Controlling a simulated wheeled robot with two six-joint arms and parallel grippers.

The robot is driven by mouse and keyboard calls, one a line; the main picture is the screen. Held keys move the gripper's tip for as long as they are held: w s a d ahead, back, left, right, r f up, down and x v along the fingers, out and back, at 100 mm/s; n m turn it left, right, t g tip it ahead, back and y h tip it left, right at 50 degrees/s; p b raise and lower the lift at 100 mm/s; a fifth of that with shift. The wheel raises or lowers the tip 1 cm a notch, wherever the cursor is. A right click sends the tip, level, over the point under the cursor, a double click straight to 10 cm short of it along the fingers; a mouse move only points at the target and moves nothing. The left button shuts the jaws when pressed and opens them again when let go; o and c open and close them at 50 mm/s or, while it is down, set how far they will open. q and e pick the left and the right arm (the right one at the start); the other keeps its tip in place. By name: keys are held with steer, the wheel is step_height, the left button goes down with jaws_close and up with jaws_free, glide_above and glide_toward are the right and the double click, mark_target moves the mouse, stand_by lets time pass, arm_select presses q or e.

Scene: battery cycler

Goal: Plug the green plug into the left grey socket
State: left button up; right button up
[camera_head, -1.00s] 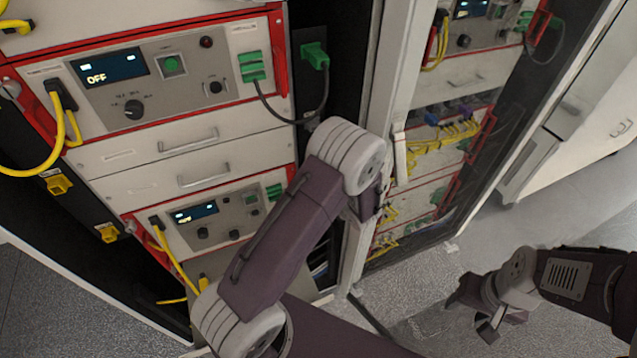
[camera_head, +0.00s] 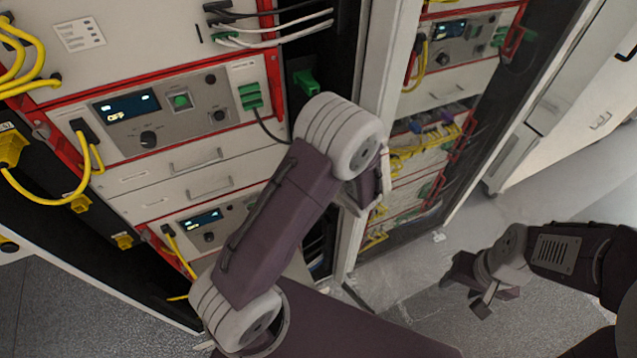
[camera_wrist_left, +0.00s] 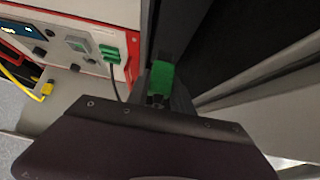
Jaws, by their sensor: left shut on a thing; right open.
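The green plug (camera_head: 306,82) shows in the head view against the dark strip right of the upper cycler, its lower part beside my left wrist. In the left wrist view a green plug (camera_wrist_left: 160,77) lies between the fingertips of my left gripper (camera_wrist_left: 161,92), which is shut on it. A dark block sits just beyond it. I cannot tell whether plug and block touch. The left fingers are hidden behind my wrist in the head view. I cannot make out the grey sockets clearly. My right gripper (camera_head: 468,292) is open and empty over the floor at the right.
The upper cycler (camera_head: 185,118) has a display, knob and green connector (camera_head: 250,97) with a black cable. Yellow cables (camera_head: 40,197) hang at the left. A white rack post (camera_head: 372,80) stands close right of my left wrist. The floor at the right is clear.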

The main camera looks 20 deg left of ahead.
arm_select(q)
steer(key=r+p, duration=0.1)
steer(key=r, duration=0.2)
steer(key=d+r+p, duration=0.1)
steer(key=r+p, duration=0.1)
steer(key=r, duration=0.1)
steer(key=shift+w+d+r, duration=0.15)
steer(key=shift+d+r, duration=0.05)
steer(key=shift+r, duration=0.05)
steer(key=shift+w+f, duration=0.1)
steer(key=shift+f, duration=0.05)
arm_select(e)
step_height(320, 180, up, 5)
steer(key=shift+r, duration=0.1)
arm_select(q)
steer(key=shift+w+a, duration=2)
steer(key=shift+a, duration=0.25)
arm_select(e)
steer(key=shift+r, duration=0.3)
arm_select(q)
steer(key=shift+b, duration=0.4)
arm_select(e)
steer(key=shift+f, duration=0.65)
arm_select(q)
steer(key=shift+w+a, duration=0.5)
steer(key=shift+a, duration=0.1)
steer(key=shift+b, duration=0.3)
arm_select(e)
steer(key=shift+f, duration=0.3)
